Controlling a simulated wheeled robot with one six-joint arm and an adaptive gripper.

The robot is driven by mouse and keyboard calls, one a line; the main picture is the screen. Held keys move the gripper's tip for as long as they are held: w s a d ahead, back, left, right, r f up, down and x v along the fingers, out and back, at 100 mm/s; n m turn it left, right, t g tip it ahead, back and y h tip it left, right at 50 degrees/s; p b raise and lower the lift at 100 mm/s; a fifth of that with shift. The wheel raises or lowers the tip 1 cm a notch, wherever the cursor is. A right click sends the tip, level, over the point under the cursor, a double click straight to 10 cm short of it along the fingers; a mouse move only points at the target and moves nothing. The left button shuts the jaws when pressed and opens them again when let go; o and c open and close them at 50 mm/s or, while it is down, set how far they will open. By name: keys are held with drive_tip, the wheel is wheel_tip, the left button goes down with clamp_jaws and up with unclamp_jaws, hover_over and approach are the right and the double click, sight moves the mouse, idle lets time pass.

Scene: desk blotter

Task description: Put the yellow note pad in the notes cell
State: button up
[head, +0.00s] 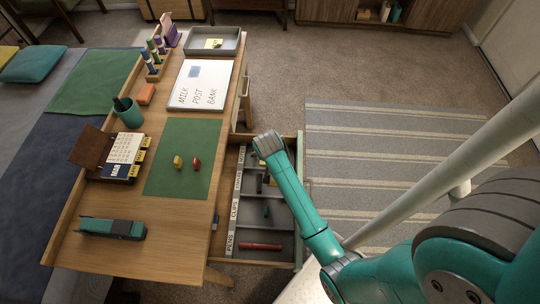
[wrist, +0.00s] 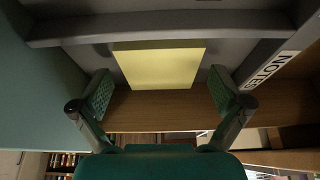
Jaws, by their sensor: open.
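The yellow note pad (wrist: 160,65) shows in the wrist view as a plain pale yellow block over a grey drawer cell (wrist: 75,55). A white NOTES label (wrist: 268,70) is beside that cell on the right. My gripper (wrist: 160,92) is open, with one green finger on each side of the pad and a gap on both sides. I cannot tell whether the pad rests flat on the cell floor.
The drawer (head: 301,205) has PENS and CLIPS cells nearer, with a red pen-like item (head: 260,246) in the pens cell. The desk holds a green blotter (head: 190,135), a whiteboard (head: 205,82), a stapler (head: 112,228), a cup (head: 130,115) and a grey tray (head: 232,40). Rug floor right of the drawer is clear.

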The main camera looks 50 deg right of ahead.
drive_tip(key=v, duration=1.2)
drive_tip(key=s+a+f+n+t, duration=0.1)
drive_tip(key=s+a, duration=0.1)
drive_tip(key=s+a+f+n+t, duration=0.1)
drive_tip(key=s+a+f, duration=0.1)
drive_tip(key=s+a+f+n+t, duration=0.1)
drive_tip(key=s+a, duration=0.1)
drive_tip(key=shift+s+a+f, duration=0.1)
drive_tip(key=shift+a+f, duration=0.05)
drive_tip(key=shift+f, duration=0.25)
drive_tip(key=s+a+r+n+t+y, duration=0.1)
drive_tip(key=s+a+r+n+t, duration=0.2)
drive_tip(key=s+a, duration=0.35)
drive_tip(key=s+a+r+n+t+y, duration=0.1)
drive_tip(key=s+a+r+n+t, duration=0.2)
drive_tip(key=s, duration=0.6)
drive_tip(key=s+a+r+n+t+y, duration=0.1)
drive_tip(key=s+r+t, duration=0.2)
drive_tip(key=s+r, duration=0.4)
wheel_tip(320, 180, up, 4)
drive_tip(key=shift+a+r+y, duration=0.1)
drive_tip(key=shift+a+y, duration=0.2)
drive_tip(key=shift+a, duration=0.1)
drive_tip(key=shift+s, duration=0.1)
